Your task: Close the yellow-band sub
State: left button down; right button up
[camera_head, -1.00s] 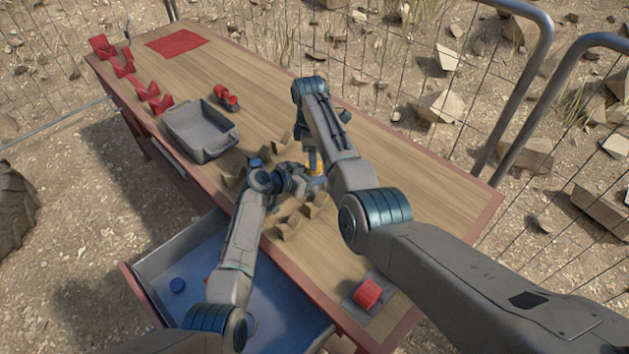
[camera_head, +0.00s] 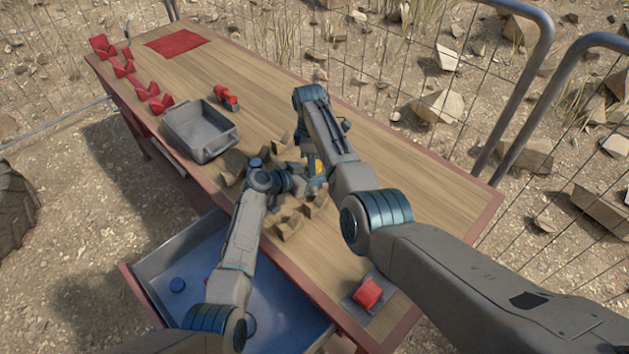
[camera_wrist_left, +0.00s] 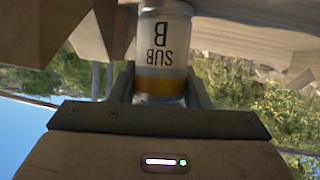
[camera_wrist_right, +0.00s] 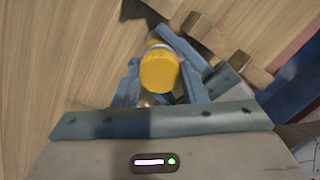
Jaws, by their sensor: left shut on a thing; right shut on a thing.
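The yellow-band sub (camera_wrist_left: 163,50) is a pale cylinder lettered "SUB B", upside down in the left wrist view, with a yellow band near my left gripper. My left gripper (camera_wrist_left: 160,88) is shut on its body. In the right wrist view a round yellow end or cap (camera_wrist_right: 159,72) lies between the blue fingers of my right gripper (camera_wrist_right: 160,84), which is shut on it. The left gripper's fingers reach in beside it from the right. In the head view both grippers meet over the table and mostly hide the sub; a little yellow (camera_head: 319,166) shows. Whether the cap is seated is hidden.
Several notched wooden blocks (camera_head: 290,226) stand close around the grippers. A grey bin (camera_head: 222,146) and a red item (camera_head: 226,97) are farther left. A red block (camera_head: 367,293) sits near the front. The table's right side is clear.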

jog(key=shift+m, duration=1.1)
jog(key=o, duration=1.1)
jog(key=shift+w+a+r, duration=0.15)
jog(key=shift+r, duration=2.15)
jog(key=o, duration=0.6)
jog(key=shift+c, duration=0.2)
